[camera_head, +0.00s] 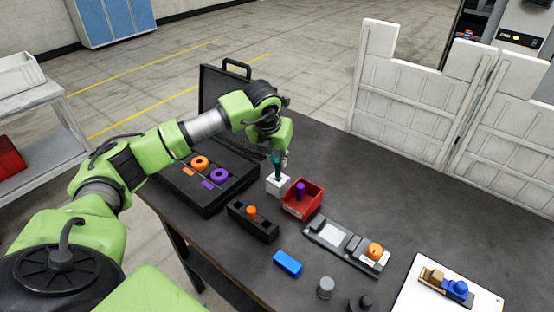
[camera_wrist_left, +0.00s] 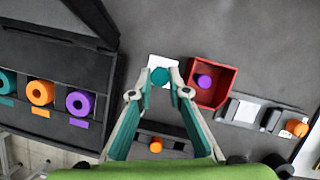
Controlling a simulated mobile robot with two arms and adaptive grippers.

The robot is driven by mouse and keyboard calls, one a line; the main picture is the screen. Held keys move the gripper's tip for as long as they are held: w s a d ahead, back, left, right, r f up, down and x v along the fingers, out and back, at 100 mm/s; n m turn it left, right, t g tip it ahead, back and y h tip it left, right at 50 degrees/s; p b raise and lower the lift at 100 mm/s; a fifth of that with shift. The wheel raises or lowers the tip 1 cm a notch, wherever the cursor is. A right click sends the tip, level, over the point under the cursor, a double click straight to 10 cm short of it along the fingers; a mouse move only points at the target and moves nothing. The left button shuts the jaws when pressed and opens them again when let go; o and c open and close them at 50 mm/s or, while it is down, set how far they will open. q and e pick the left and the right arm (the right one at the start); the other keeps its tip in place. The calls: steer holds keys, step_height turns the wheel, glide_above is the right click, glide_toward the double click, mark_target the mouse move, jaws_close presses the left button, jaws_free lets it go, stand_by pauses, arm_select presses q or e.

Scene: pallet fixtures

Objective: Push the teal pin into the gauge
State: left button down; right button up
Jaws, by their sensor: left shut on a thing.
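The teal pin (camera_wrist_left: 160,77) is held between the fingertips of my left gripper (camera_wrist_left: 160,92). In the head view my left gripper (camera_head: 280,163) points down from above, with teal showing at its fingers. A small white block (camera_head: 278,186), which looks like the gauge, stands directly below on the table. It also shows in the wrist view (camera_wrist_left: 155,62), partly covered by the pin and fingertips. The pin is over or in the block's top; its lower end is hidden, so I cannot tell how deep it sits. My right gripper is not in view.
A red bin (camera_head: 312,203) with a purple pin stands close right of the white block. A black holder (camera_head: 240,222) with an orange pin is in front. An open black case (camera_head: 205,203) with rings lies left. A grey fixture (camera_head: 330,241) and blue block (camera_head: 287,262) lie nearer.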

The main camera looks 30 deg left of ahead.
arm_select(q)
steer(key=shift+f+b, duration=1.05)
steer(key=shift+f, duration=0.1)
stand_by(0.3)
steer(key=c, duration=1.4)
jaws_free()
steer(key=shift+c, duration=0.2)
steer(key=shift+r, duration=0.1)
steer(key=shift+r+p, duration=2.45)
steer(key=shift+r, duration=2)
